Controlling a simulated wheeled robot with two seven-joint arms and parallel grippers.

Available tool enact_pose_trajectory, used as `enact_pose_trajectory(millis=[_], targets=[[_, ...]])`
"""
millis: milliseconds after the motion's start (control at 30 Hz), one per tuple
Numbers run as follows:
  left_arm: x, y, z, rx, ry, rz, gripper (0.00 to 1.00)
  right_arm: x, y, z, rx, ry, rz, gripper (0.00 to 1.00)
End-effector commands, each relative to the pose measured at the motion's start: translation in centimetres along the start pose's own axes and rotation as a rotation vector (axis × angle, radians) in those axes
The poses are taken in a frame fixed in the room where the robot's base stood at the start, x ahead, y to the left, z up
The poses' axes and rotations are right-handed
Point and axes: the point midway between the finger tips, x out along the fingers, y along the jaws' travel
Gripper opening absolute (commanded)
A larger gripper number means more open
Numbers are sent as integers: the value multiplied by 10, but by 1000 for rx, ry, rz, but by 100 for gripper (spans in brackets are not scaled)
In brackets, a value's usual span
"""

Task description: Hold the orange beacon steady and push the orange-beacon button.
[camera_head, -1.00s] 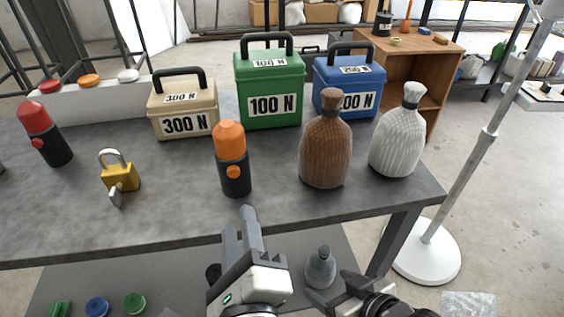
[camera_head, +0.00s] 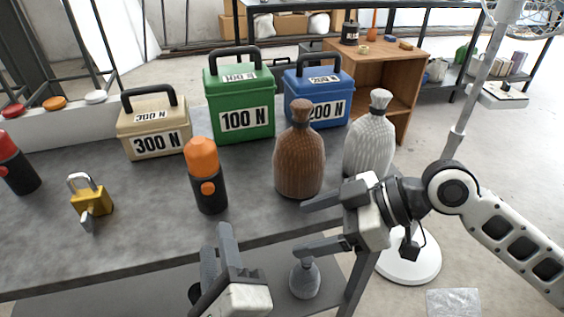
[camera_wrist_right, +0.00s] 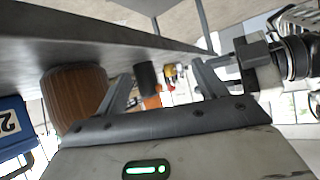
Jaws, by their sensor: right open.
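The orange beacon (camera_head: 203,160) stands upright on the table, with an orange cap, a black body and an orange button (camera_head: 208,188) on its front. In the right wrist view the beacon (camera_wrist_right: 147,77) shows small between my fingers, upside down. My left gripper (camera_head: 217,240) is below and in front of it, near the table's front edge, fingers slightly apart and empty. My right gripper (camera_head: 300,230) is open and empty at the front edge, right of the beacon. Neither gripper touches the beacon.
A brown bottle (camera_head: 300,155) and a white bottle (camera_head: 370,140) stand right of the beacon. Behind are the beige (camera_head: 153,125), green (camera_head: 240,103) and blue (camera_head: 318,92) weight boxes. A padlock (camera_head: 89,198) and red beacon (camera_head: 15,165) are left. Table (camera_head: 130,235) around the beacon is clear.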

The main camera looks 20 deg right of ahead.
Motion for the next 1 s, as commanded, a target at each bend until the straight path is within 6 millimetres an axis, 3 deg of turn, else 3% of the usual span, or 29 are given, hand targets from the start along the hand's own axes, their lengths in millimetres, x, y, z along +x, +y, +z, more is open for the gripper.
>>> enact_pose_trajectory(millis=[300, 433, 667, 1000], targets=[[0, 0, 0, 0, 0, 0, 36, 9, 24, -81, -25, 458, 126, 70], [0, 0, 0, 0, 0, 0, 36, 7, 30, -95, -24, 544, 164, 70], [0, 0, 0, 0, 0, 0, 36, 9, 33, -102, -24, 572, 176, 70], [0, 0, 0, 0, 0, 0, 36, 54, 41, -132, -22, 574, 173, 70]])
